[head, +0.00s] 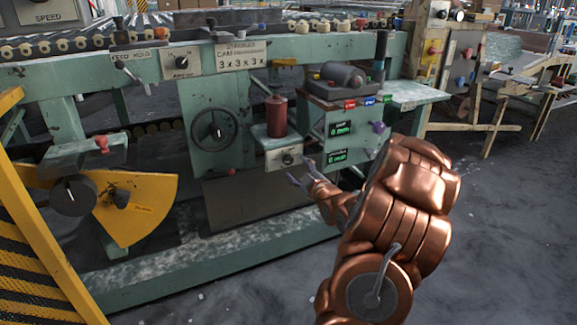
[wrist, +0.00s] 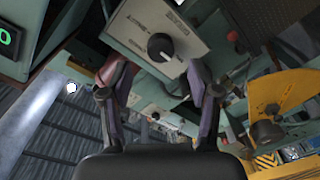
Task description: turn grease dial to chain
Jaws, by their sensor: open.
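The grease dial (head: 288,159) is a small dark knob on the pale front of a green box, below a red cylinder (head: 276,115). In the wrist view the black knob (wrist: 160,46) sits on a pale panel (wrist: 138,27), with a light mark toward its lower right rim. Printed labels on the panel are too blurred to read. My gripper (head: 301,171) is open and empty, just in front of and slightly below the dial in the head view. In the wrist view its fingers (wrist: 158,78) stand apart on both sides below the knob, not visibly touching it.
A spoked handwheel (head: 214,129) is left of the dial. A green cabinet with displays (head: 341,129) stands close on the right. A yellow sector plate with a dark knob (head: 136,208) is at left. A green base rail (head: 220,255) runs low; the floor at right is clear.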

